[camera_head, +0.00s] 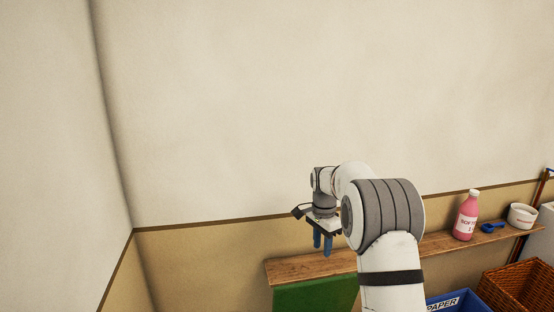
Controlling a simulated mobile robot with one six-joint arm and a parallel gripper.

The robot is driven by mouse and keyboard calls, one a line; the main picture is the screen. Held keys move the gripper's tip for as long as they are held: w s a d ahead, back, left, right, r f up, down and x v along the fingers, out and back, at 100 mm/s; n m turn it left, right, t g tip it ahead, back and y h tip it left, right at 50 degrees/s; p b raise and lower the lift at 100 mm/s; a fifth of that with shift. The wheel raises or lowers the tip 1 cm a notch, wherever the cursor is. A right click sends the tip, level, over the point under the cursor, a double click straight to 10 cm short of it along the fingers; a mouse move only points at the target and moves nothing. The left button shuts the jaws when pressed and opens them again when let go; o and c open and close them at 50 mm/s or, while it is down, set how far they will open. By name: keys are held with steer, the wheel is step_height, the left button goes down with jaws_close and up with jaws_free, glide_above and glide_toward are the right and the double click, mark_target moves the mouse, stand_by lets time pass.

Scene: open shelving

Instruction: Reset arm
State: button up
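My gripper (322,243) hangs from the bent white and grey arm near the middle of the camera_head view. Its two blue fingers point down, in front of or over the left part of a wooden shelf (292,269). The fingers look close together, and I cannot tell how far they are apart. I see no object between them. The arm hides part of the shelf and wall.
On the shelf to the right stand a pink bottle (466,216), a blue scoop (492,227) and a white bowl (522,216). Below are a green panel (312,296), a blue paper bin (470,305) and a wicker basket (517,290). The wall above the shelf is bare.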

steer(key=s+r+n+t, duration=0.1)
steer(key=s+r+n, duration=0.3)
steer(key=s+r, duration=0.5)
steer(key=s+d+f+n+t, duration=0.1)
steer(key=s+n, duration=0.7)
steer(key=s, duration=2)
steer(key=shift+s+d+t, duration=0.15)
steer(key=shift+d+t, duration=0.05)
steer(key=shift+t, duration=0.6)
